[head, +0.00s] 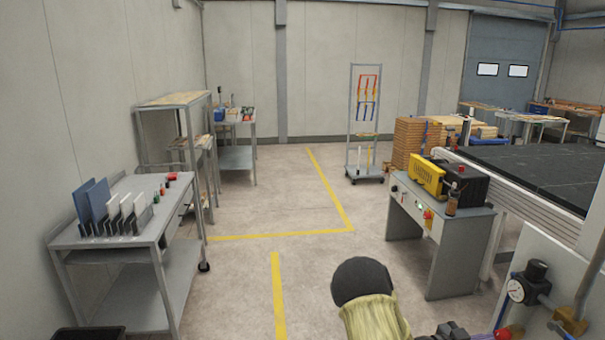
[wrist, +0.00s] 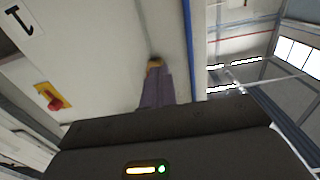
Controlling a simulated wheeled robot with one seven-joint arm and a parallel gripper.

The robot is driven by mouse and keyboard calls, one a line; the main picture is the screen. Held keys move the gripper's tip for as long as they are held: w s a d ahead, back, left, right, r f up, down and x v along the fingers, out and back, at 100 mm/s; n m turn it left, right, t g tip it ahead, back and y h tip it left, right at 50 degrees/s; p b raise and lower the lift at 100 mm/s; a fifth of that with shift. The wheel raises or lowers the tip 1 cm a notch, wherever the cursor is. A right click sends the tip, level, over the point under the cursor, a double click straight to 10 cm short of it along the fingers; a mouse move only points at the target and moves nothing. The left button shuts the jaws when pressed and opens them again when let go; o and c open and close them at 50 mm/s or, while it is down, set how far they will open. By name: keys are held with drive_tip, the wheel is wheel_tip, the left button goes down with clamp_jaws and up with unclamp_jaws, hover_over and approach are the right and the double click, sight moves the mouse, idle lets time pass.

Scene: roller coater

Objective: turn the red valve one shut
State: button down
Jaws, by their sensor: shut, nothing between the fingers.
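My gripper (wrist: 155,66) shows in the wrist view, its fingers together and empty, pointing at a pale panel (wrist: 105,70). I cannot tell whether the tips touch it. A red knob on a yellow plate (wrist: 53,98) sits on that panel, left of the fingers and apart from them. I cannot tell whether this knob is red valve one. In the head view, a pressure gauge (head: 516,291) and brass pipe fittings (head: 570,318) are at the lower right.
A grey bench (head: 470,222) with a yellow-and-black unit (head: 428,177) and a bottle stands right of centre. A long dark-topped machine (head: 540,165) runs along the right. A grey cart (head: 115,250) with upright boards stands left.

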drive_tip(key=shift+w+f, duration=0.1)
drive_tip(key=shift+f, duration=0.2)
drive_tip(key=shift+a, duration=0.1)
drive_tip(key=a, duration=0.6)
drive_tip(key=shift+s, duration=0.25)
